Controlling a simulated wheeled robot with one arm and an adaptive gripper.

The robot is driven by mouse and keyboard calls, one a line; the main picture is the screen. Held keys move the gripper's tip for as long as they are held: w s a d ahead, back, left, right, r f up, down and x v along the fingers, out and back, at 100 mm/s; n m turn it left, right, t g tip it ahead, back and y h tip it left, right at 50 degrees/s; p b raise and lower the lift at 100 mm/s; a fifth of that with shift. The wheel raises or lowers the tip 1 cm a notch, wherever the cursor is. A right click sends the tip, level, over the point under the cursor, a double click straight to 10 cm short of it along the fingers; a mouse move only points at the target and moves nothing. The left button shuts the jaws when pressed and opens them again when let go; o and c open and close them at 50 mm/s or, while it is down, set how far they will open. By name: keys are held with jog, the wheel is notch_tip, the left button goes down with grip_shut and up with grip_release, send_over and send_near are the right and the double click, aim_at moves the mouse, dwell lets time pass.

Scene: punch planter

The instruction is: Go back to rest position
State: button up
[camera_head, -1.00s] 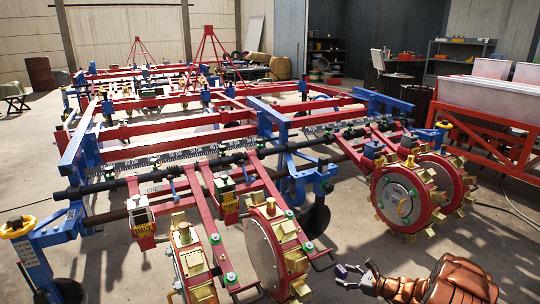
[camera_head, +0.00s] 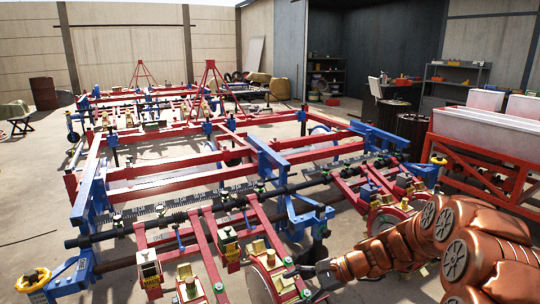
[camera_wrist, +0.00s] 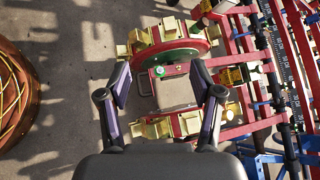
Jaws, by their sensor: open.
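My gripper (camera_head: 305,271) is open and empty in the head view, at the front of the red and blue planter frame (camera_head: 175,184), close to a punch wheel (camera_head: 262,283). My copper-coloured arm covers much of the lower right there. In the wrist view, the two fingers of my gripper (camera_wrist: 160,82) are spread apart. Between and beyond them show a red-rimmed punch wheel (camera_wrist: 172,50) with brass-coloured blocks and a green knob (camera_wrist: 158,71). I cannot tell the exact gap between fingers and wheel.
A red rack with white bins (camera_head: 478,130) stands at the right, beyond my arm. A yellow-topped blue post (camera_head: 34,281) is at the lower left. Shelves (camera_head: 455,75) stand at the back. Bare concrete floor (camera_head: 30,190) lies left of the planter.

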jog(key=s+r+n+g+h+p, duration=0.3)
jog(key=s+r+n+h+p, duration=0.3)
jog(key=s+r+p, duration=0.85)
jog(key=s+d+r+n+h+p, duration=0.2)
jog(key=s+d+r+p, duration=0.3)
jog(key=s+r, duration=0.3)
jog(key=s+d+r+n+h+p, duration=0.3)
jog(key=s+d+r, duration=0.3)
jog(key=s+r, duration=0.3)
jog(key=shift+s+d+n+t+h+p, duration=0.35)
jog(key=shift+s+p, duration=0.55)
jog(key=shift+s, duration=0.95)
